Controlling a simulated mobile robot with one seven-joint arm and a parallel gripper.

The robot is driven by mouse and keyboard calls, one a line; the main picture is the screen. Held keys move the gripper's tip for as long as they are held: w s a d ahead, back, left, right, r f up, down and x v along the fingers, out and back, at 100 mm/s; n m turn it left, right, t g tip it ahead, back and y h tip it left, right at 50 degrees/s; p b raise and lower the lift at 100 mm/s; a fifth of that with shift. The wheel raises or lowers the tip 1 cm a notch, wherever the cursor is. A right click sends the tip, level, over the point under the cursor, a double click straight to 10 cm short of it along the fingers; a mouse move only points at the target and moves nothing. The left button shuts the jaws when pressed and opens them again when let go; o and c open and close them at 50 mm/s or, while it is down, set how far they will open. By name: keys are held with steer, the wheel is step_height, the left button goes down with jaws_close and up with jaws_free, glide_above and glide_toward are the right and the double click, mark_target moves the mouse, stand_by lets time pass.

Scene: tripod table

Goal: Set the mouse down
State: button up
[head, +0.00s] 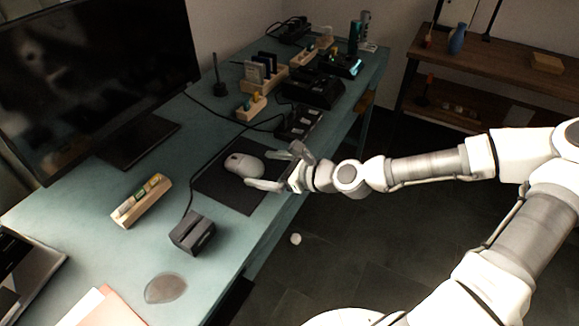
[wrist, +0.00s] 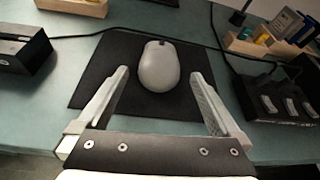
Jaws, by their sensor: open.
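A light grey mouse (head: 245,165) sits on a dark mouse pad (head: 215,183) near the right edge of the table. In the wrist view the mouse (wrist: 159,66) lies on the pad (wrist: 92,72), ahead of and between the spread fingers. My gripper (head: 279,168) is open and empty, just right of the mouse in the head view. Its two fingers (wrist: 160,84) are wide apart, with a visible gap to the mouse on each side. Nothing hides the mouse.
A dark box (head: 192,233) stands in front of the pad, and a wooden holder (head: 142,200) is to its left. A monitor (head: 95,80) stands at the back left. A black device (head: 299,123) lies behind the pad. Cables run beside the pad.

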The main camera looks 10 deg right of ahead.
steer(key=p+v, duration=0.3)
steer(key=v, duration=0.6)
stand_by(0.4)
